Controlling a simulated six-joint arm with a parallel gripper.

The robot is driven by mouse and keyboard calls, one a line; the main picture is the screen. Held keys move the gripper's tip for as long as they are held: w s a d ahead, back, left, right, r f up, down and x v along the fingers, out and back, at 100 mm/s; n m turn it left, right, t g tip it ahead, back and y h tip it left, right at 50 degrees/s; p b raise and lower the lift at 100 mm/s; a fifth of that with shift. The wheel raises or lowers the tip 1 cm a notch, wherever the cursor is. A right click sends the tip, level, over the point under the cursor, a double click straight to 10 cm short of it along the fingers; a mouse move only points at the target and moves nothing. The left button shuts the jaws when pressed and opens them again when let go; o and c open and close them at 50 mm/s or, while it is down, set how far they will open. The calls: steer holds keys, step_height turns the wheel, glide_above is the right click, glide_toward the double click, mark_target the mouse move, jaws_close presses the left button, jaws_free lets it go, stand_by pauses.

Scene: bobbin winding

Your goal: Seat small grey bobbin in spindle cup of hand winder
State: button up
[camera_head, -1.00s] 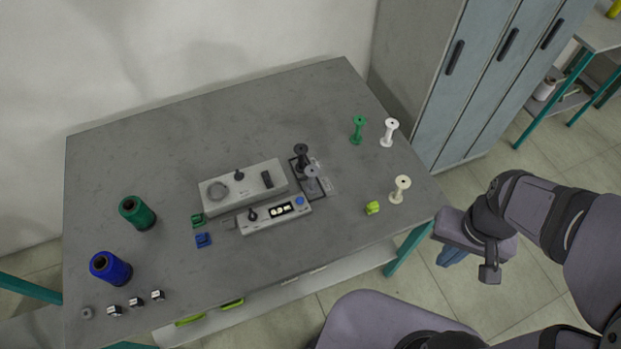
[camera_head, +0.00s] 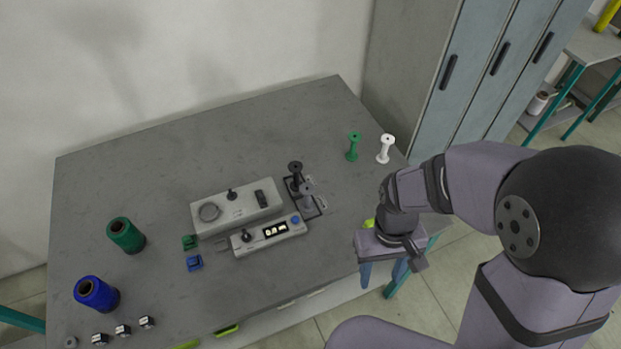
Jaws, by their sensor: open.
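A grey bobbin-like piece (camera_head: 307,194) stands upright beside a dark spool-shaped piece (camera_head: 296,174), both on a small black-framed base (camera_head: 314,209) right of the grey control boxes. Whether the grey piece is the loose bobbin or part of the winder, and where the spindle cup is, I cannot tell at this size. My gripper (camera_head: 383,274) is open, fingers pointing down, at the table's right front edge, well right of that base. Nothing shows between its fingers.
Two control boxes (camera_head: 236,204) (camera_head: 270,236) stand left of the base. Green (camera_head: 353,147) and white (camera_head: 385,149) spools stand at the back right. A lime piece (camera_head: 369,223) is partly hidden by my gripper. Large green (camera_head: 126,236) and blue (camera_head: 97,294) thread spools stand left. The back is clear.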

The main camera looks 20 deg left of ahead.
steer(key=w+a+f+n+t, duration=0.1)
steer(key=w+a+f, duration=0.1)
steer(key=w+a, duration=0.35)
steer(key=w+a+f+n, duration=0.1)
steer(key=w+a+n, duration=0.1)
steer(key=a, duration=0.7)
steer(key=t+y, duration=0.3)
glide_toward(307, 189)
steer(key=shift+w+a+b, duration=0.15)
steer(key=shift+b, duration=0.25)
steer(key=shift+f, duration=0.15)
steer(key=shift+d+b+x, duration=0.2)
steer(key=shift+b+x, duration=2.9)
steer(key=shift+x, duration=0.85)
steer(key=shift+r+p, duration=0.25)
steer(key=shift+p, duration=0.15)
steer(key=shift+c, duration=0.4)
